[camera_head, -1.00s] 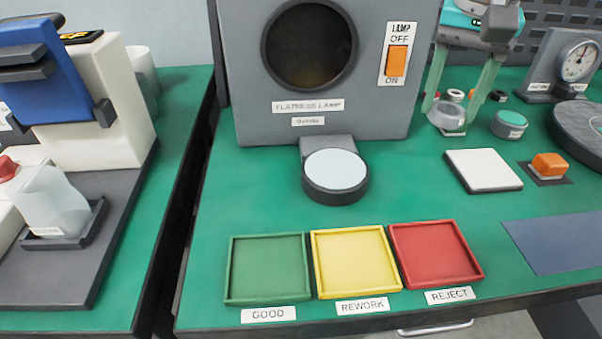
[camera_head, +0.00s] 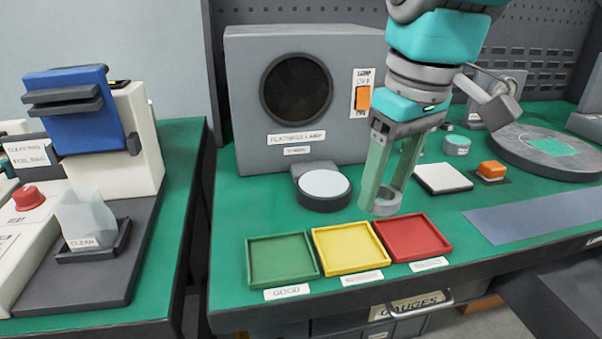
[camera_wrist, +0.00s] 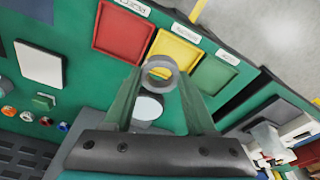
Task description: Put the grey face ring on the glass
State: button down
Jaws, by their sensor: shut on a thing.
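The grey face ring (camera_head: 386,207) is held between the pale green fingers of my gripper (camera_head: 383,200), to the right of the glass in the head view. In the wrist view the grey ring (camera_wrist: 160,62) sits between the fingertips (camera_wrist: 158,75). The glass (camera_head: 324,184) is a round pale disc in a dark round base in front of the flatness lamp. It also shows in the wrist view (camera_wrist: 148,108), bare on its visible top. The ring is apart from the glass and appears raised above the table.
The flatness lamp (camera_head: 240,110) stands behind the glass, its orange switch (camera_head: 363,98) on the right. Green (camera_head: 250,262), yellow (camera_head: 349,248) and red (camera_head: 413,236) trays lie in front. A white pad (camera_head: 443,178) and an orange button (camera_head: 492,170) are to the right.

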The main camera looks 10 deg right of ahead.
send_over(323, 181)
jog(key=shift+s+d+f+b, duration=0.1)
jog(key=shift+s+f+b, duration=0.1)
jog(key=shift+f, duration=0.2)
jog(key=shift+s+f+b, duration=0.1)
jog(key=shift+f+b, duration=0.1)
jog(key=shift+f, duration=1.95)
jog(key=shift+f, duration=0.1)
jog(key=shift+c, duration=1)
grip_release()
